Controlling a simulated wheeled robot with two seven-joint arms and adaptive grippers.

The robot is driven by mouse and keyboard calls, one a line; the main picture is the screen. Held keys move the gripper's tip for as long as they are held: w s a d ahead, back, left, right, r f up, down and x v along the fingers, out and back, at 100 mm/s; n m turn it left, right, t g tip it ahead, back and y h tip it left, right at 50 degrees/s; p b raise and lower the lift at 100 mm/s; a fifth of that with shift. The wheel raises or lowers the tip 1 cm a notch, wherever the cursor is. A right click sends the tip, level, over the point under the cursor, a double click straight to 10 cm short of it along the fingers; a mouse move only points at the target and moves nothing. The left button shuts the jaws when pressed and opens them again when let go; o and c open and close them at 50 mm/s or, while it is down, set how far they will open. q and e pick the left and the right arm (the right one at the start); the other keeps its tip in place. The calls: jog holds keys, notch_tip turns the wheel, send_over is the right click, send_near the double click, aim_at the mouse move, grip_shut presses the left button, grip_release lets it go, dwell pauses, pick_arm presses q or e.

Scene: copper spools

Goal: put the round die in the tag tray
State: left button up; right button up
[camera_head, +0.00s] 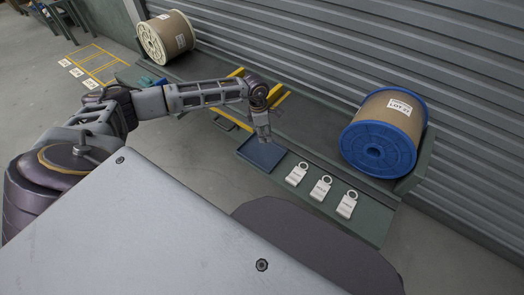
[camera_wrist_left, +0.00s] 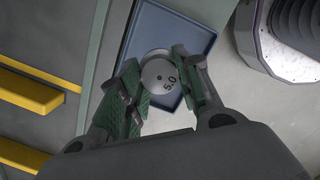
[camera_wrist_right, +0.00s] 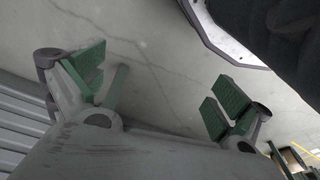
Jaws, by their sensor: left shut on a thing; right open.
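The round die (camera_wrist_left: 158,76) is a grey metal disc marked 5.0, seen in the left wrist view. My left gripper (camera_wrist_left: 158,88) is shut on it, with green finger pads at both sides. The blue tray (camera_wrist_left: 205,38) lies behind and below the die in that view; the height between them is hard to tell. In the head view my left gripper (camera_head: 264,136) is over the blue tray (camera_head: 250,158), and the die is too small to make out there. My right gripper (camera_wrist_right: 158,90) is open and empty above bare floor.
Several white tags with rings, such as this tag (camera_head: 321,188), lie right of the tray on the green bench (camera_head: 374,218). A blue-flanged spool (camera_head: 375,150) stands at right. Yellow bars (camera_head: 278,98) lie behind the gripper. A cream-flanged spool (camera_head: 152,43) stands at far left.

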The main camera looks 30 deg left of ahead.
pick_arm(q)
jog(key=shift+a+n, duration=0.6)
jog(key=shift+a, duration=0.15)
pick_arm(e)
jog(key=shift+f, duration=0.1)
pick_arm(q)
notch_tip(320, 180, down, 6)
jog(key=shift+r+b, duration=0.25)
jog(key=shift+b, duration=0.25)
jog(key=shift+f, duration=0.3)
pick_arm(e)
jog(key=shift+w+a+r, duration=0.1)
jog(key=shift+w+r, duration=0.05)
jog(key=shift+r, duration=0.35)
jog(key=shift+w+a+r, duration=0.1)
jog(key=shift+w+r, duration=0.05)
jog(key=shift+r, duration=0.3)
pick_arm(q)
jog(key=shift+f, duration=0.15)
